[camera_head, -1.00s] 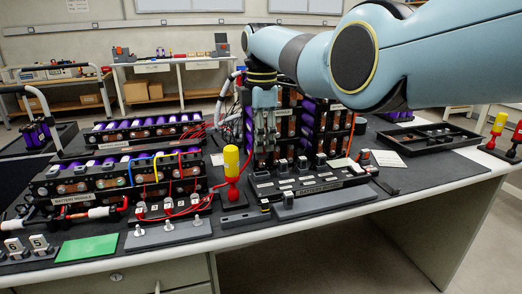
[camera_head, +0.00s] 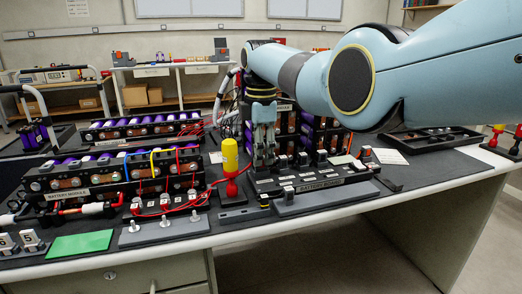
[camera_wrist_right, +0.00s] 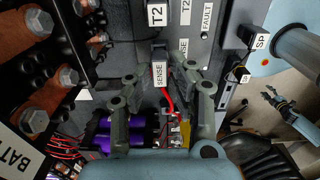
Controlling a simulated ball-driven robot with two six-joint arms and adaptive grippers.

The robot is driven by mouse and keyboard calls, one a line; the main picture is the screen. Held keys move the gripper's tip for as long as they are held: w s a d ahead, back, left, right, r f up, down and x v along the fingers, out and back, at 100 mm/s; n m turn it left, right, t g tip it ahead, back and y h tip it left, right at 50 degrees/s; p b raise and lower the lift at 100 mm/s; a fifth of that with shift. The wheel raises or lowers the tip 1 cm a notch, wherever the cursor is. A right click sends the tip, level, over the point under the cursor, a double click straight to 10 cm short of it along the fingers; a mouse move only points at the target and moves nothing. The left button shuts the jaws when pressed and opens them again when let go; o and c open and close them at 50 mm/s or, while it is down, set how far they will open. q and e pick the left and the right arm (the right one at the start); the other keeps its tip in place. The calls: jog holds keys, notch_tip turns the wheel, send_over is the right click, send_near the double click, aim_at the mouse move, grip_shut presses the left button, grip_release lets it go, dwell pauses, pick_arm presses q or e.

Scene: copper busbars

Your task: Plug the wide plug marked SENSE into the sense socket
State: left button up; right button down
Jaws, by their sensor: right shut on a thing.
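The wide plug marked SENSE (camera_wrist_right: 160,75) is between the fingers of my right gripper (camera_wrist_right: 161,82) in the right wrist view, with a red wire running off it. My right gripper (camera_head: 264,160) is shut on this plug, low over the left part of the black battery board (camera_head: 345,193). The plug's front end is at a dark socket block (camera_wrist_right: 160,48) beside the printed SENSE label (camera_wrist_right: 183,46); I cannot tell whether it is seated. A small dark claw shape (camera_wrist_right: 280,101), perhaps my left gripper, shows at the right; its state is unclear.
A yellow-and-red plug-like piece (camera_head: 230,160) stands close left of my right gripper. Battery modules (camera_head: 120,180) with wires fill the left. A T2 plug (camera_wrist_right: 157,14) sits near the SENSE plug.

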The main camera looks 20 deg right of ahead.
jog(key=shift+f, duration=0.2)
jog(key=shift+f, duration=0.15)
jog(key=c, duration=1.1)
grip_release()
notch_tip(320, 180, up, 6)
jog(key=p, duration=0.4)
jog(key=shift+r+p, duration=0.2)
jog(key=shift+p, duration=0.2)
jog(key=shift+f, duration=0.1)
